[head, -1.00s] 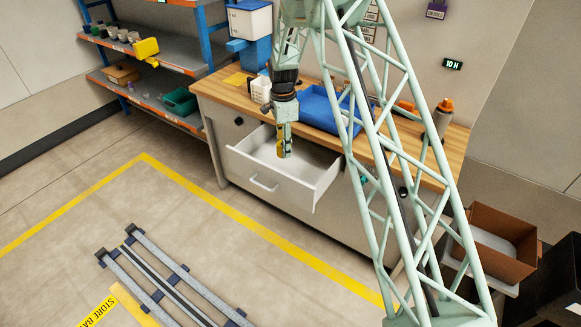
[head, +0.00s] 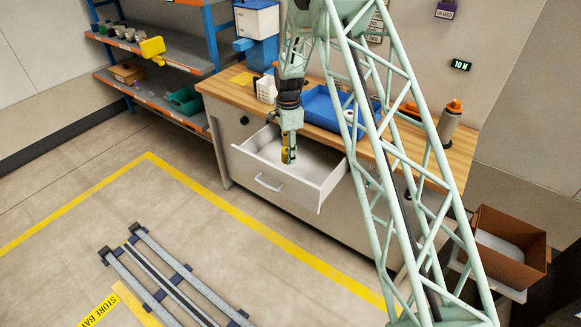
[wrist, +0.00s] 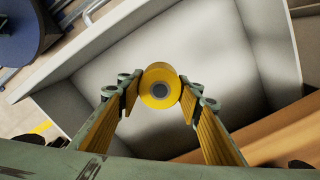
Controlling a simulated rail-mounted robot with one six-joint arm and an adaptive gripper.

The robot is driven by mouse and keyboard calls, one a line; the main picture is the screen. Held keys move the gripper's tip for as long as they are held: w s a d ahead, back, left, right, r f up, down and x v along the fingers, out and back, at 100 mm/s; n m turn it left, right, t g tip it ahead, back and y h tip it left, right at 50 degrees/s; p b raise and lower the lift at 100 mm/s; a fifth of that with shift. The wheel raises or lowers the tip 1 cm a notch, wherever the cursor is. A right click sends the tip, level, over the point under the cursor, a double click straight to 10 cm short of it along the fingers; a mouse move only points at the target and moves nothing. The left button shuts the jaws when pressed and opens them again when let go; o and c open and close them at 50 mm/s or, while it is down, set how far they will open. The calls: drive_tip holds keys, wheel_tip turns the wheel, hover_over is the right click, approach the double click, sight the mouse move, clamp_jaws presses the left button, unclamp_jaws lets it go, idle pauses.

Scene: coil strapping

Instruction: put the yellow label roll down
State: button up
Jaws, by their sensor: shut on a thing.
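In the head view my gripper (head: 288,158) points down over the open white drawer (head: 325,190) of the workbench, and the roll shows only as a small yellow patch there. In the wrist view the drawer's pale floor (wrist: 235,55) lies behind the roll. I cannot tell how far above the floor the roll is. The drawer looks empty.
A shelf rack (head: 165,92) stands at the left.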

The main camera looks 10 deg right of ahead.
drive_tip(key=shift+f, duration=1.85)
drive_tip(key=shift+f, duration=0.1)
drive_tip(key=shift+f+b, duration=0.45)
drive_tip(key=shift+f, duration=1.35)
drive_tip(key=shift+f, duration=0.1)
drive_tip(key=o, duration=0.9)
drive_tip(key=shift+r+p, duration=0.7)
drive_tip(key=shift+r, duration=5.45)
